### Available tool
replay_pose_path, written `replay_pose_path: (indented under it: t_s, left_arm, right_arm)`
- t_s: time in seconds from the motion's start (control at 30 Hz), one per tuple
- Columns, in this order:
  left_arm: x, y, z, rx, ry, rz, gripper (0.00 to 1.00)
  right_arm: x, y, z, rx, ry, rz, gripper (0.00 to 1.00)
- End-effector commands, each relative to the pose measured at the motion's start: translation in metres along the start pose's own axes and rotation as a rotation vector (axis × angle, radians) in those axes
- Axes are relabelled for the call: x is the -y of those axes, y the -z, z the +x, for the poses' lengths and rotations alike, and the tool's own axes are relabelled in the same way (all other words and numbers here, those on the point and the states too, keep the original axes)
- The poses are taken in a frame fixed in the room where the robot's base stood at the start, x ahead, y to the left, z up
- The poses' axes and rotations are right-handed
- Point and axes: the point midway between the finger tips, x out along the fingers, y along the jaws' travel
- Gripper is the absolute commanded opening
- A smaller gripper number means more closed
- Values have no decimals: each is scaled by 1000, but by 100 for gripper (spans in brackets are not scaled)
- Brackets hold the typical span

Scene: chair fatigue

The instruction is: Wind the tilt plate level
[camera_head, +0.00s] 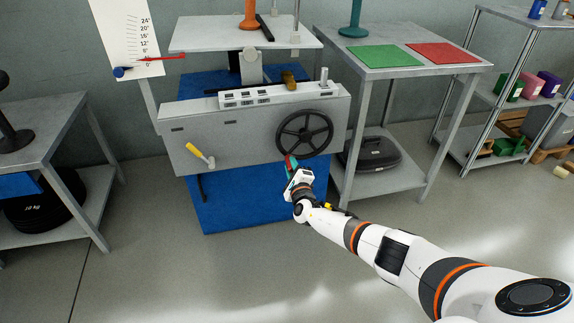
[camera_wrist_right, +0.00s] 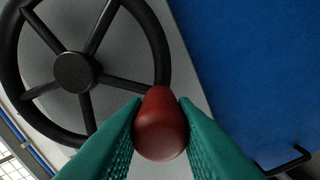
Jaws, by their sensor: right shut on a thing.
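The tilt plate (camera_head: 215,34) is a pale grey slab on top of the grey machine. It looks close to level; its exact tilt I cannot tell. A dark handwheel (camera_head: 305,133) is on the machine's front at the right and fills the left of the right wrist view (camera_wrist_right: 75,72). My right gripper (camera_head: 289,163) is at the wheel's lower left rim. Its teal fingers are shut on the red knob (camera_wrist_right: 160,124) of the wheel. A white angle scale (camera_head: 128,38) stands behind left, with a red pointer (camera_head: 160,59) near its low end. My left gripper is not in view.
A yellow-handled lever (camera_head: 200,154) sticks out from the machine's front left. A bench with a green mat (camera_head: 384,56) and a red mat (camera_head: 442,53) stands to the right. Another bench (camera_head: 48,120) is at the left. The floor in front is clear.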

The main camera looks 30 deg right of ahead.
Motion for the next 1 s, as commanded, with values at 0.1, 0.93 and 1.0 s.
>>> replay_pose_path:
  t_s: [0.1, 0.93, 1.0]
  left_arm:
    - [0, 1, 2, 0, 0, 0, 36]
    - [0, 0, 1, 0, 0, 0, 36]
    - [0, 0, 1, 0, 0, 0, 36]
  right_arm:
    - [6, -12, -1, 2, 6, -114, 0]
    - [-2, -63, -2, 2, 6, -688, 0]
    - [-3, -64, -1, 2, 6, -704, 0]
